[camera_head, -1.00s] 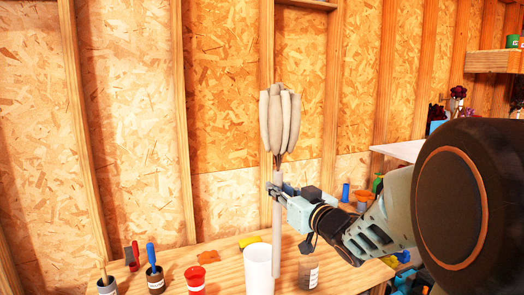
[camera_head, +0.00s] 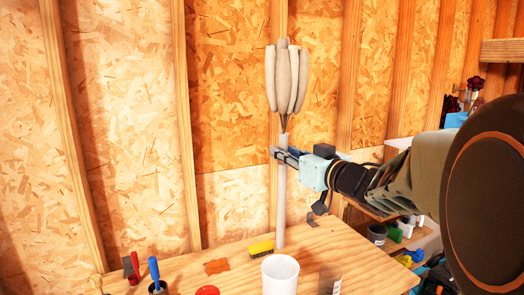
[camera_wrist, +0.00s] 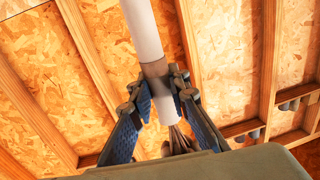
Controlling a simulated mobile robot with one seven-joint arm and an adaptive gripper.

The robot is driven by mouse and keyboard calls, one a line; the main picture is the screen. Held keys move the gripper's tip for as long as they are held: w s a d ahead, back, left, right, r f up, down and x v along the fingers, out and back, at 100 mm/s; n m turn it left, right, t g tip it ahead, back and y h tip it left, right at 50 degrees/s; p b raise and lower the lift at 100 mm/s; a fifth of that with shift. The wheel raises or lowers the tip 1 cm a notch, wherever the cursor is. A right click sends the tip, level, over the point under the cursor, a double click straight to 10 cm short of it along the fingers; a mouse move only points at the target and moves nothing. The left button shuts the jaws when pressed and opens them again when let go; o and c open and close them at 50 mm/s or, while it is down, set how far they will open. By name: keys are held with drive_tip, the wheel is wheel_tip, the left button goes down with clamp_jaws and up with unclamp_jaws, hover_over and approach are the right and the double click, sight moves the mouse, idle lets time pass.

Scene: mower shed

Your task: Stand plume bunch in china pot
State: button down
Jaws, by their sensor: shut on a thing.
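The plume bunch (camera_head: 287,80) has fat grey-white heads on a long pale stem. It stands upright in the air, heads up. My gripper (camera_head: 277,153) is shut on the upper stem, just below the heads. In the wrist view the fingers (camera_wrist: 157,93) close on the stem from both sides, and the heads are mostly hidden. The china pot (camera_head: 280,277), a plain white open cup, stands on the bench at the bottom of the head view, partly cut off. The stem's lower end shows just above the pot's far rim in the picture; I cannot tell its depth relative to the opening.
On the wooden bench (camera_head: 190,262) are a yellow-and-black block (camera_head: 261,248), an orange flat piece (camera_head: 216,267), a red lid (camera_head: 207,290), a blue-handled tool (camera_head: 154,272) and a clear jar (camera_head: 330,282) right of the pot. The board wall (camera_head: 225,130) rises behind.

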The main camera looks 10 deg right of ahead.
drive_tip(key=b, duration=0.5)
hover_over(283, 242)
drive_tip(key=shift+w+a+f, duration=0.1)
drive_tip(key=shift+w+f, duration=0.05)
drive_tip(key=shift+f, duration=1.2)
drive_tip(key=shift+w+a+f, duration=0.1)
drive_tip(key=shift+f, duration=1.25)
drive_tip(key=shift+f+b, duration=7.7)
drive_tip(key=shift+f, duration=2.8)
drive_tip(key=c, duration=1.8)
unclamp_jaws()
drive_tip(key=shift+o, duration=0.2)
drive_tip(key=v, duration=1.2)
